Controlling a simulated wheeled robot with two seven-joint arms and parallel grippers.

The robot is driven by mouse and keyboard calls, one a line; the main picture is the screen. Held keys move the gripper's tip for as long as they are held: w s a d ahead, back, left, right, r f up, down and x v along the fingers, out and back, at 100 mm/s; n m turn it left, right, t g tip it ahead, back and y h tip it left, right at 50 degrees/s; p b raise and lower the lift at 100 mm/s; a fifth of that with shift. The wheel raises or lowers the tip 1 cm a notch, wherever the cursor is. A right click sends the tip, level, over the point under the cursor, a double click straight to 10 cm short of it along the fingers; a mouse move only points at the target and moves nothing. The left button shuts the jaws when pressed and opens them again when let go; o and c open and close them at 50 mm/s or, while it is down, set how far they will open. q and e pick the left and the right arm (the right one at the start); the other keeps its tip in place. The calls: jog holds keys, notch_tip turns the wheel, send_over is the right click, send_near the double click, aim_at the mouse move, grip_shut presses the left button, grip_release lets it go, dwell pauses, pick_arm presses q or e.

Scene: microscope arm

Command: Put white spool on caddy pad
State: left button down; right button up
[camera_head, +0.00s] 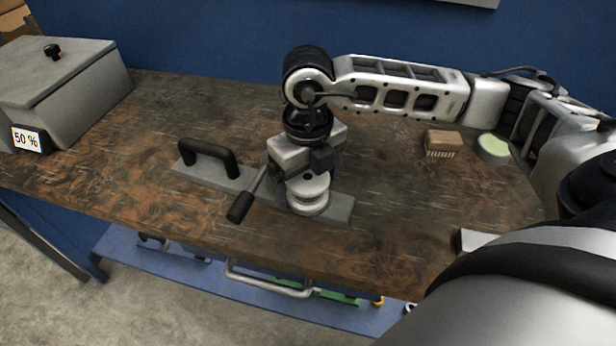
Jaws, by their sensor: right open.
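The white spool (307,195) is upright at the right part of a flat grey caddy base (341,206) with a black handle (208,158). Its underside appears to be on or just above the base; the exact contact and the pad are hidden. My right gripper (308,168) points down directly over the spool, with its jaws open. The fingers are close to the spool's top, and I cannot tell whether they touch it. A metal rod with a black grip (240,207) sticks out to the front left beside the gripper. My left gripper is out of view.
A grey lidded box (60,85) with a "50 %" label stands at the left. A wooden brush (442,142) and a round pale green-topped item (492,148) lie at the right. The tabletop (180,225) in front is clear up to its edge.

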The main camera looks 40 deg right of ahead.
aim_at(308, 178)
notch_tip(308, 178, up, 12)
jog(key=shift+r+b, duration=0.15)
jog(key=shift+b, duration=0.2)
dwell(0.5)
